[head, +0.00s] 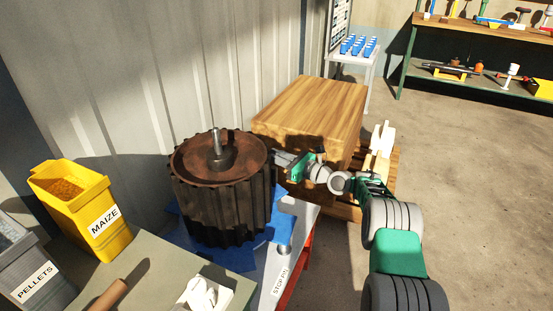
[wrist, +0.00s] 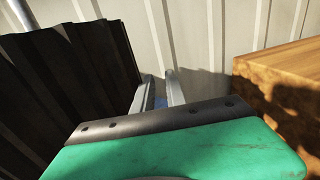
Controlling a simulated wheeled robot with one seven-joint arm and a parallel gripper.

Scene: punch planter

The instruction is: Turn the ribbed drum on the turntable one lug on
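The ribbed drum (head: 222,195) is dark brown with a rusty top and a metal shaft standing from its middle. It sits upright on a blue turntable (head: 236,259) with lugs sticking out at its edge. A label reading STOP PIN (head: 280,281) is on the pale stand's front, near a short metal pin (head: 284,250). My gripper (head: 284,160) is at the drum's right side, close to its upper ribs. In the wrist view, its two fingers (wrist: 159,92) stand apart with nothing between them, beside the dark ribs on the left. I cannot tell whether they touch the drum.
A large wooden block (head: 310,105) stands just behind and right of my gripper. A corrugated wall (head: 130,90) is behind the drum. A yellow MAIZE bin (head: 75,205) and a grey PELLETS bin (head: 35,270) are at left. The floor at right is open.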

